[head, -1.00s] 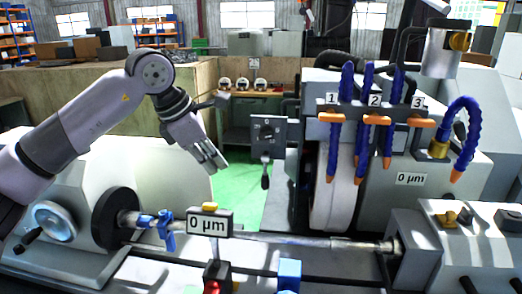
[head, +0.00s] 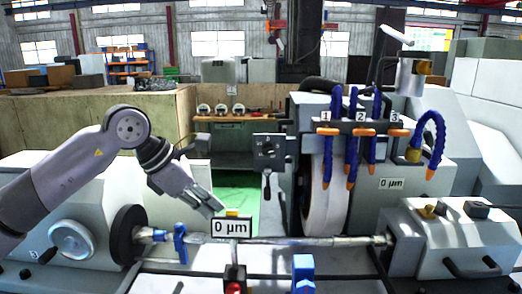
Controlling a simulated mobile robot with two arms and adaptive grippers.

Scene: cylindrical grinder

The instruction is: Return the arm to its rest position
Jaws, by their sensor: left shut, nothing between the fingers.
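My left arm comes in from the left in the head view. Its gripper (head: 216,208) points down and to the right, shut and empty. It appears just above and left of the "0 µm" gauge display (head: 231,227); how far apart they are in depth I cannot tell. The long workpiece shaft (head: 310,241) lies across the cylindrical grinder between the dark chuck (head: 128,235) and the tailstock (head: 430,236). A blue clamp (head: 180,243) sits around the shaft near the chuck. My right gripper is not in view.
The white grinding wheel (head: 325,195) stands behind the shaft. Blue coolant hoses (head: 354,140) with orange nozzles hang around it, labelled 1, 2 and 3. A control box with a lever (head: 268,150) stands left of the wheel. Green floor (head: 236,190) is clear behind the shaft.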

